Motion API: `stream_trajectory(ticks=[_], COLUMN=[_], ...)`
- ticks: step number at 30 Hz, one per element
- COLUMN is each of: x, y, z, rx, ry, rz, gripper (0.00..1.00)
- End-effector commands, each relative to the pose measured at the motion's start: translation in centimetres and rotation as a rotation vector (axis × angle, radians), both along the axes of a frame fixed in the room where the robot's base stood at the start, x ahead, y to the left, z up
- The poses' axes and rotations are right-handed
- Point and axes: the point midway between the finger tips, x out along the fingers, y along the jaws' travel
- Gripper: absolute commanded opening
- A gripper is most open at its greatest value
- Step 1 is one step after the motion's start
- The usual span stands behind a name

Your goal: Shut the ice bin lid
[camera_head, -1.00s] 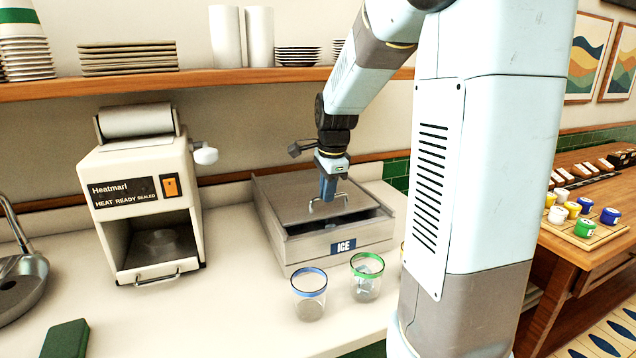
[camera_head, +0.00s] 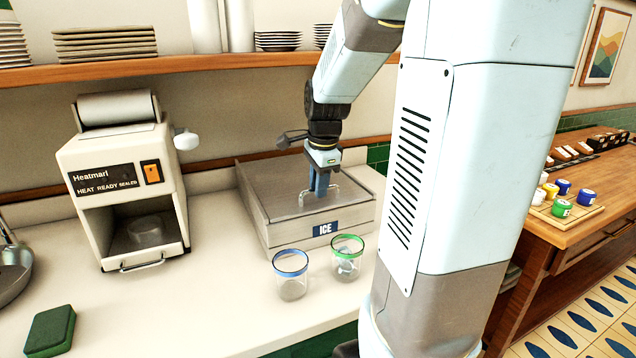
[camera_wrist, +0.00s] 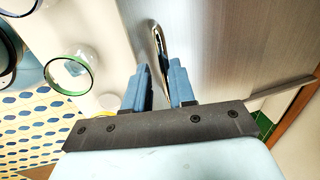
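The ice bin (camera_head: 350,217) stands on the counter with its "ICE" label facing front. Its grey metal lid (camera_head: 268,183) lies flat over the top, and I see no dark opening at the front. The lid's thin metal handle (camera_head: 336,187) stands up near the front edge. My gripper (camera_head: 319,190) points down at the handle. In the wrist view, its two blue fingertips (camera_wrist: 160,72) are apart, with the near end of the handle (camera_wrist: 157,38) between them. Whether the fingers touch the handle is not clear.
A blue-rimmed glass (camera_head: 291,275) and a green-rimmed glass (camera_head: 347,258) stand close in front of the bin. The Heatmarl machine (camera_head: 125,190) is to the left. A shelf (camera_head: 200,66) with plates runs above. A green block (camera_head: 50,330) lies at the front left.

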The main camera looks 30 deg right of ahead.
Motion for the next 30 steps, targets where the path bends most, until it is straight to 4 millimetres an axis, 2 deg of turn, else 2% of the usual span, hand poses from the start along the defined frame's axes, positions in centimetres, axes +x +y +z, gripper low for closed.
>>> stream_trajectory(ticks=[1,5,16,20,30], x=[0.0,0.0,0.0,-0.3,-1.6], y=[0.0,0.0,0.0,0.1,0.1], z=[0.0,0.0,0.7,2.4,9.0], rx=[0.0,0.0,0.0,-0.001,0.0], ry=[0.001,-0.001,-0.004,-0.006,-0.006], rz=[-0.001,0.0,0.0,0.001,-0.001], gripper=[0.25,0.37,0.38,0.38,0.38])
